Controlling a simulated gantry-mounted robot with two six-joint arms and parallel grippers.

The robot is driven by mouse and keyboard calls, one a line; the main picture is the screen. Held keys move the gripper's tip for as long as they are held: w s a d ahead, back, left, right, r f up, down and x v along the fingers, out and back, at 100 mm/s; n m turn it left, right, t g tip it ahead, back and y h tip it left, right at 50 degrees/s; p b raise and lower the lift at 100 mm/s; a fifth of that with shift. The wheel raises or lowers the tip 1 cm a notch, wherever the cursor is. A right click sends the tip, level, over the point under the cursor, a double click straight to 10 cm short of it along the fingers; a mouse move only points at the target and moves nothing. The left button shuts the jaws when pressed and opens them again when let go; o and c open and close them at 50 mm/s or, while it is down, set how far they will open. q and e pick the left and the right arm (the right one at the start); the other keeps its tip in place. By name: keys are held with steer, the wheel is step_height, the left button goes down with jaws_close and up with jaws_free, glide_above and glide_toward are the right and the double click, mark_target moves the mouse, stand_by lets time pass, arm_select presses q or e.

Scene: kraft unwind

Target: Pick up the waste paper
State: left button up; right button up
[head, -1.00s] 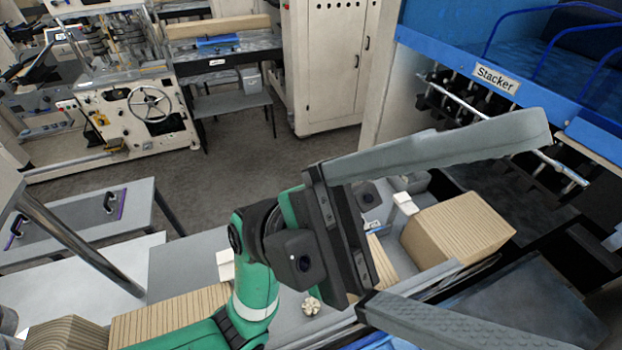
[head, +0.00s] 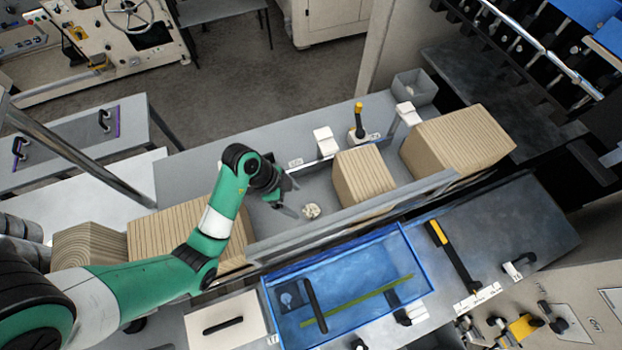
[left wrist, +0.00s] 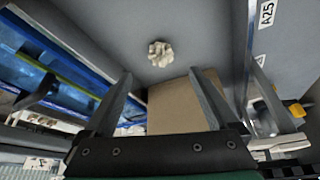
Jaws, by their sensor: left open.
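The waste paper (head: 311,211) is a small crumpled cream ball lying on the grey conveyor-like bed (head: 322,188) between two stacks of kraft sheets. It also shows in the left wrist view (left wrist: 160,53), apart from and beyond the fingertips. My left gripper (head: 291,197) is low over the bed, just left of the paper in the head view. In the left wrist view its two fingers (left wrist: 160,80) are spread with nothing held between them. My right gripper is in neither current view.
A kraft stack (head: 364,176) stands right of the paper, and a larger one (head: 458,139) farther right. Another stack (head: 185,228) lies under my left arm. A raised grey rail (head: 345,216) and a blue clear cover (head: 345,285) run along the near side.

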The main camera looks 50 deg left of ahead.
mark_target(309, 210)
arm_select(q)
steer(key=x, duration=0.9)
steer(key=shift+w+d+f, duration=0.15)
steer(key=shift+w+f, duration=0.05)
steer(key=shift+w, duration=0.1)
steer(key=c, duration=1.4)
